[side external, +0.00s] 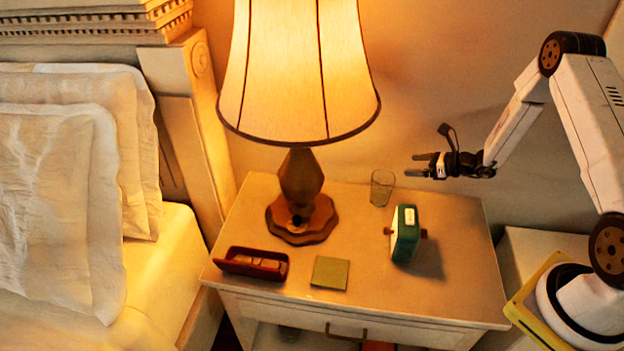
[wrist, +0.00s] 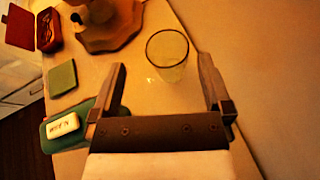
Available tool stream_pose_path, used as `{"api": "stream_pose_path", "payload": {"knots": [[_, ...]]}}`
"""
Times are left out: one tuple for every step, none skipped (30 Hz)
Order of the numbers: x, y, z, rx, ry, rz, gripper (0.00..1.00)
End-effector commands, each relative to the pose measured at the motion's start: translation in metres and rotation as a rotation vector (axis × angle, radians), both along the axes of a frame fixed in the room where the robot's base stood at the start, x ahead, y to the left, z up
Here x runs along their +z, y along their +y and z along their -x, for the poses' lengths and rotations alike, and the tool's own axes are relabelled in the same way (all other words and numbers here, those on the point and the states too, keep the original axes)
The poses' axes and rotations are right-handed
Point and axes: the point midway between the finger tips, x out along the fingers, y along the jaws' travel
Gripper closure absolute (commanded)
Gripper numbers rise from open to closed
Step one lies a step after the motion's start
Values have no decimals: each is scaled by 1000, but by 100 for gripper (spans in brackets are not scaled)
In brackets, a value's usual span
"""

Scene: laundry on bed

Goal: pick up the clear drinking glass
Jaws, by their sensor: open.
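The clear drinking glass (side external: 382,187) stands upright on the nightstand top (side external: 456,230), near its back edge and to the right of the lamp. In the wrist view the glass (wrist: 167,54) appears ahead of my gripper (wrist: 163,78), roughly between the lines of the two fingers. My gripper (side external: 420,165) is open and empty. In the side view it is above the nightstand, up and to the right of the glass, and apart from it.
A lit lamp (side external: 300,190) stands left of the glass. A green box-like object (side external: 405,235) stands in front of it. A green square (side external: 330,272) and an open red case (side external: 252,264) lie near the front edge. The wall is close behind.

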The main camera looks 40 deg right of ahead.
Motion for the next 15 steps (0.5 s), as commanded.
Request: {"api": "stream_pose_path", "payload": {"knots": [[-16,1,1,0,4,-4,0],[-24,1,1,0,4,-3,0],[-35,1,1,0,4,-3,0],[-43,1,1,0,4,-3,0],[-50,1,1,0,2,-2,0],[-60,1,1,-1,3,-3,0],[-68,1,1,0,2,-2,0],[-75,1,1,0,2,-2,0],[-83,1,1,1,2,-2,0],[-89,1,1,1,1,-1,0],[-95,1,1,2,2,-1,0],[-101,1,1,1,1,-1,0],[-105,1,0,1,1,0,0],[-109,1,0,1,0,0,0],[-113,1,0,1,1,0,0]]}}
